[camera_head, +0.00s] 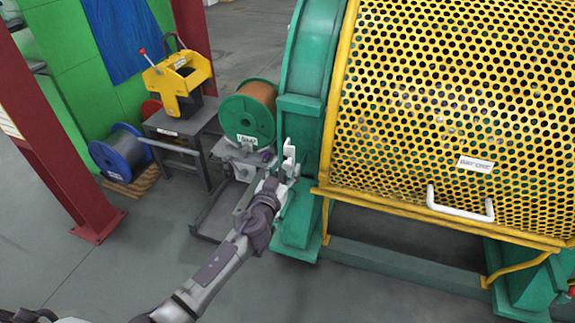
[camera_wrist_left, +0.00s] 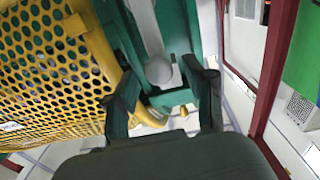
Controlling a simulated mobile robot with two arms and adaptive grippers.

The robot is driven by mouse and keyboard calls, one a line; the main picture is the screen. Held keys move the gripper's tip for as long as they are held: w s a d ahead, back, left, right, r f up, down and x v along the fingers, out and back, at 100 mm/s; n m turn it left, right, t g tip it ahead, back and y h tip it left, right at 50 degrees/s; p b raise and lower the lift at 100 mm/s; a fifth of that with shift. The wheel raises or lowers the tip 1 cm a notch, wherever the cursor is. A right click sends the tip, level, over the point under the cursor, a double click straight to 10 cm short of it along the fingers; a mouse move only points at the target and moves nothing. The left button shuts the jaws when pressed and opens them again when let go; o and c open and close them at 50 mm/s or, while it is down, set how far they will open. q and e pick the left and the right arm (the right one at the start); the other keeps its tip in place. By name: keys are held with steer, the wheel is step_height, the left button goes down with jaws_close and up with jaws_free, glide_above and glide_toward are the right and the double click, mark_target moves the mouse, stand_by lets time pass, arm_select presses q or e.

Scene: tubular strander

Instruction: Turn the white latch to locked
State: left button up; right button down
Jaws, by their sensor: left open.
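The white latch (camera_head: 289,152) stands roughly upright on the green machine frame, at the left edge of the yellow perforated guard. In the left wrist view the latch (camera_wrist_left: 146,28) is a pale bar running down to a round hub on a green plate. My left gripper (camera_head: 284,171) is at the latch's lower part. In the left wrist view its two dark fingers (camera_wrist_left: 161,72) are spread apart, with the hub appearing between their tips. I cannot tell whether the fingers touch the latch. My right gripper is not in view.
The yellow perforated guard (camera_head: 430,100) with a white handle (camera_head: 460,208) fills the right side. A green spool (camera_head: 247,118), a grey stand (camera_head: 180,130) with a yellow device (camera_head: 178,83), and a blue spool (camera_head: 120,152) stand to the left. A red post (camera_head: 60,130) is farther left.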

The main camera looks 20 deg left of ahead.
arm_select(q)
steer(key=shift+w, duration=1)
jaws_close()
